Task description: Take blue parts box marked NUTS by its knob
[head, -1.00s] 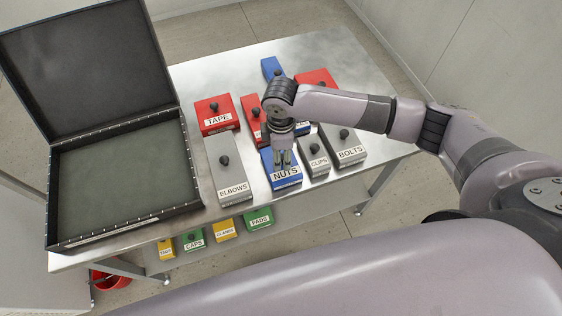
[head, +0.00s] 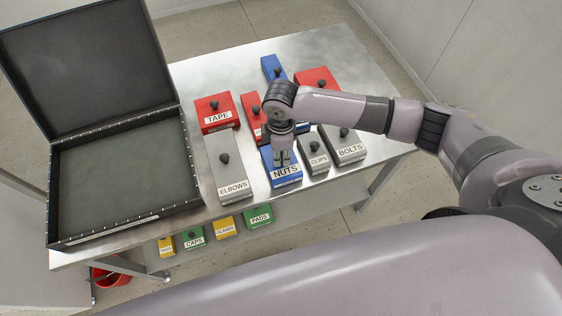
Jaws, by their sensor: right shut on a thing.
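The blue parts box marked NUTS (head: 286,176) lies on the metal table, between the grey ELBOWS box and the grey CLIPS box. My right gripper (head: 283,160) points down over it and is shut on its knob. The knob itself is hidden by the fingers and wrist. The box appears to rest on the table. My left gripper is not in view.
An open, empty black case (head: 122,180) stands at the left of the metal table (head: 215,78). Close around are ELBOWS (head: 233,172), CLIPS (head: 317,160), BOLTS (head: 350,151) and TAPE (head: 213,118) boxes.

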